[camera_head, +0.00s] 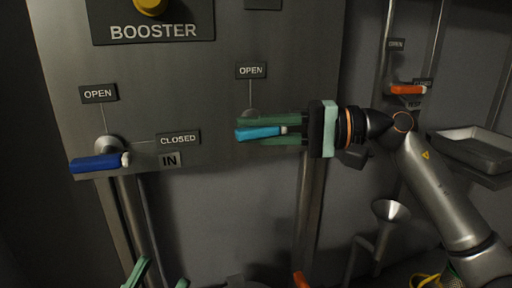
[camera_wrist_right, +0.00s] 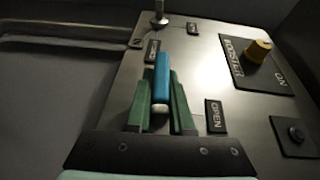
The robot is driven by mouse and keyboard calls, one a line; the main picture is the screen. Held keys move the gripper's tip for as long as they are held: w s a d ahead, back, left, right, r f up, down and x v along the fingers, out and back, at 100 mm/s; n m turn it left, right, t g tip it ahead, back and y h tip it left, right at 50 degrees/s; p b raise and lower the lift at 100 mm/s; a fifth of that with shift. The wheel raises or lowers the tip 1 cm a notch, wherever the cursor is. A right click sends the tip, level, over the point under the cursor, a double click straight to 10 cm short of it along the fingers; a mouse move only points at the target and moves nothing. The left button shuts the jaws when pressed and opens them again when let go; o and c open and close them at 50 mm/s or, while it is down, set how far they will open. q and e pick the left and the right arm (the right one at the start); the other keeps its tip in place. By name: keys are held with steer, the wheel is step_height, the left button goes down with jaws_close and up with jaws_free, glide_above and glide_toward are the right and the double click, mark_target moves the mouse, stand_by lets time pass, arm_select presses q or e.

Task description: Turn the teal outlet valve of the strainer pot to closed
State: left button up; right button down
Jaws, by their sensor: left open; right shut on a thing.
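The teal valve handle (camera_head: 260,132) lies roughly level on the grey panel, below an OPEN plate (camera_head: 251,70). My right gripper (camera_head: 248,131) reaches in from the right, shut on the handle, with one green finger above it and one below. In the right wrist view the teal handle (camera_wrist_right: 162,75) stands between the two green fingers (camera_wrist_right: 160,100), its pale end toward the palm. A small plate (camera_wrist_right: 152,52) beside it is partly hidden and unreadable. My left gripper (camera_head: 158,277) shows only its green fingers at the bottom edge, spread apart and empty.
A blue handle (camera_head: 97,163) sits left on the panel, near plates marked OPEN, CLOSED and IN. A yellow knob (camera_head: 150,5) is above BOOSTER. At right are an orange handle (camera_head: 407,89), a metal tray (camera_head: 470,133) and a funnel (camera_head: 390,210).

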steer(key=shift+w+y+b, duration=0.1)
steer(key=shift+y+b, duration=0.3)
steer(key=shift+r, duration=0.1)
steer(key=c, duration=0.8)
jaws_free()
steer(key=shift+d, duration=0.1)
steer(key=s+d+p, duration=0.1)
steer(key=d, duration=1.1)
steer(key=shift+d+f+p, duration=0.2)
steer(key=shift+p, duration=0.2)
